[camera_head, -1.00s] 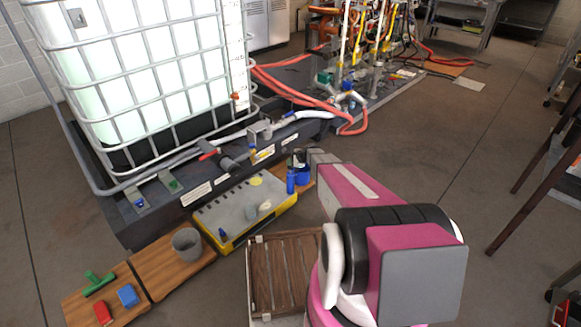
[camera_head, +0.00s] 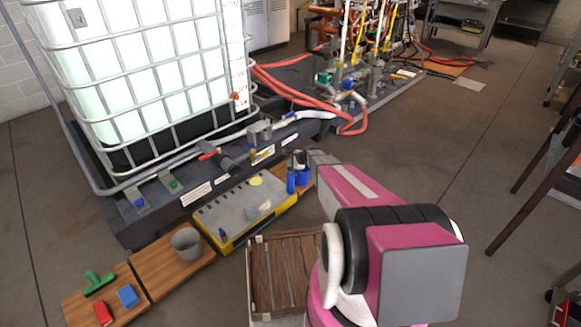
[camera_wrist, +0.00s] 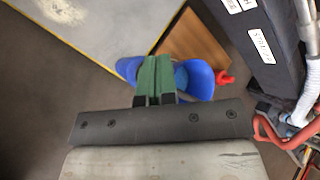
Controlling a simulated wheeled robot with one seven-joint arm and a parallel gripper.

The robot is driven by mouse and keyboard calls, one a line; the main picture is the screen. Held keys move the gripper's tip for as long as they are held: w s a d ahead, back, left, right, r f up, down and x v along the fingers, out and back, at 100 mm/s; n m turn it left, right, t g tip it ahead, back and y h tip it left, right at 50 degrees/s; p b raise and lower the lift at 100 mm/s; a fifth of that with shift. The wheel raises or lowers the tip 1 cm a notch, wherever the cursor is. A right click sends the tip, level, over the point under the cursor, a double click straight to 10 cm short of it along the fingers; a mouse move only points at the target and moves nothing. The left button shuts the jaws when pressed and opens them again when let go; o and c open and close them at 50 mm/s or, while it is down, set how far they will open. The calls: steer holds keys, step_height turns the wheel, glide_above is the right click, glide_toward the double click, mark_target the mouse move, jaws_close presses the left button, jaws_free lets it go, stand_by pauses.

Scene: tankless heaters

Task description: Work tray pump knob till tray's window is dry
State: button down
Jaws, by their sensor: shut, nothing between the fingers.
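The dark tray (camera_head: 120,228) is the low base under the caged white tank. A blue knob (camera_head: 140,203) and a green knob (camera_head: 174,184) sit on plates along its front edge. I cannot tell which is the pump knob, nor make out the tray's window. My gripper (camera_wrist: 155,78) shows in the wrist view with green fingers closed together and nothing between them. It is over blue objects (camera_wrist: 198,80), whose middle it hides. In the head view the gripper is at the far end of my pink arm, near blue items (camera_head: 302,176), well right of both knobs.
A grey-topped yellow case (camera_head: 238,208) stands before the tray. A wooden board with a grey cup (camera_head: 187,244) is left of it. A slatted wooden crate (camera_head: 284,272) is in front. Red hoses (camera_head: 300,98) lie behind the gripper.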

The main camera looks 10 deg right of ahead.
steer(key=shift+f, duration=0.85)
stand_by(0.7)
steer(key=shift+r, duration=2.1)
step_height(320, 180, up, 5)
stand_by(0.6)
